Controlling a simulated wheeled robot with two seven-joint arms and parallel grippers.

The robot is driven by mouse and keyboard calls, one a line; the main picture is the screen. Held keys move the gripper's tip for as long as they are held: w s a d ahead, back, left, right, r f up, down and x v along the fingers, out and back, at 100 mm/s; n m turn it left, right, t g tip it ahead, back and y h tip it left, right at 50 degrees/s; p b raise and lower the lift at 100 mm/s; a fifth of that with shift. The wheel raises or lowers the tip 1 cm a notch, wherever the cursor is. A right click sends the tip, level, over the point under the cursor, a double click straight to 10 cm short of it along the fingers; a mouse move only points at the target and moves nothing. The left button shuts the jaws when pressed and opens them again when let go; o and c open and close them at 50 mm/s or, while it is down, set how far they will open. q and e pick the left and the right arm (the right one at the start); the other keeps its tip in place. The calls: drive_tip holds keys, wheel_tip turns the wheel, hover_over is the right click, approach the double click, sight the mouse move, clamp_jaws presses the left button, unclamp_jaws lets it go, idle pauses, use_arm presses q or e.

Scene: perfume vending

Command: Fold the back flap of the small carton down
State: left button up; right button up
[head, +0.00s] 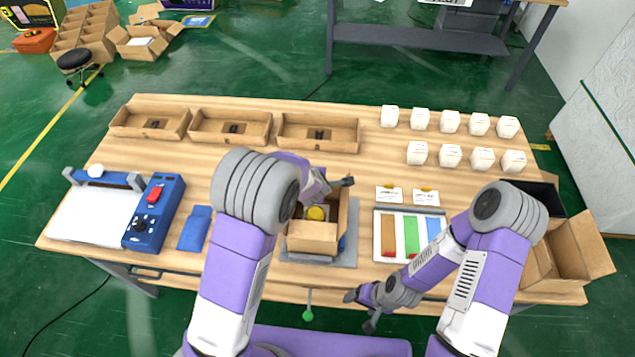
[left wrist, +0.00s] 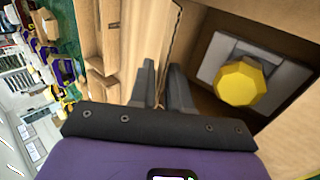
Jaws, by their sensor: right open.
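The small carton (head: 312,246) stands open on a grey mat in the middle of the table, with a yellow-topped item (head: 317,213) inside. The left wrist view shows the yellow top (left wrist: 241,82) in a grey insert. My left gripper (head: 340,183) is at the carton's back edge, partly hidden by its own arm. In the left wrist view its fingers (left wrist: 162,75) stand close together with a thin cardboard edge (left wrist: 174,38), apparently the back flap, running between them; whether they grip it is unclear. My right gripper (head: 362,308) is open and empty at the table's front edge.
Three cardboard trays (head: 231,127) line the back. Several white boxes (head: 450,122) stand at the back right. A tray with coloured strips (head: 410,236) is right of the carton; a blue pouch (head: 196,228) and blue device (head: 154,212) are left. An open box (head: 570,252) is far right.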

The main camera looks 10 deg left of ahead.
use_arm(q)
drive_tip(key=shift+o, duration=0.7)
drive_tip(key=p+v, duration=0.2)
drive_tip(key=v, duration=0.5)
drive_tip(key=shift+s+r, duration=0.2)
drive_tip(key=shift+s, duration=0.05)
